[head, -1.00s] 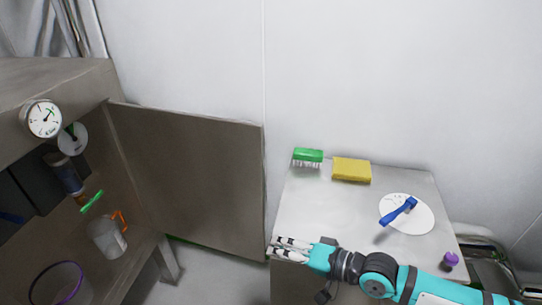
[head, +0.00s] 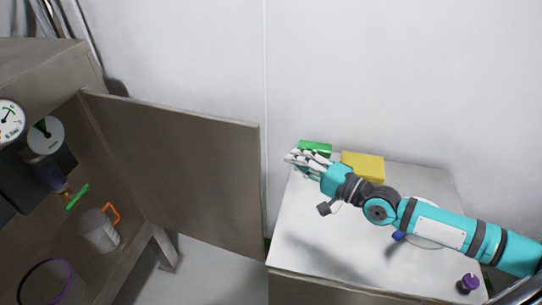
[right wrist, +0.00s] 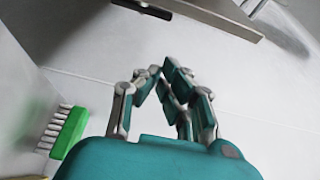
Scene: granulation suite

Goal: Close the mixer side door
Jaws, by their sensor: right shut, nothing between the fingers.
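The mixer side door (head: 185,170) is a flat grey-brown metal panel. It stands wide open, swung out to the right from the mixer cabinet (head: 75,265), whose inside is exposed. Its free edge is near the side table. My right gripper (head: 293,158) is shut and empty, to the right of that free edge and apart from it in the head view, in front of the green brush. In the right wrist view my right gripper's fingers (right wrist: 163,72) come together, and what looks like the door's top edge (right wrist: 205,12) shows beyond them. My left gripper is not in view.
The side table (head: 330,245) carries a green brush (head: 316,148), a yellow sponge (head: 363,166), a mostly hidden white disc with a blue handle, and a purple knob (head: 468,283). A jug (head: 98,230) stands inside the cabinet. The white wall is close behind.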

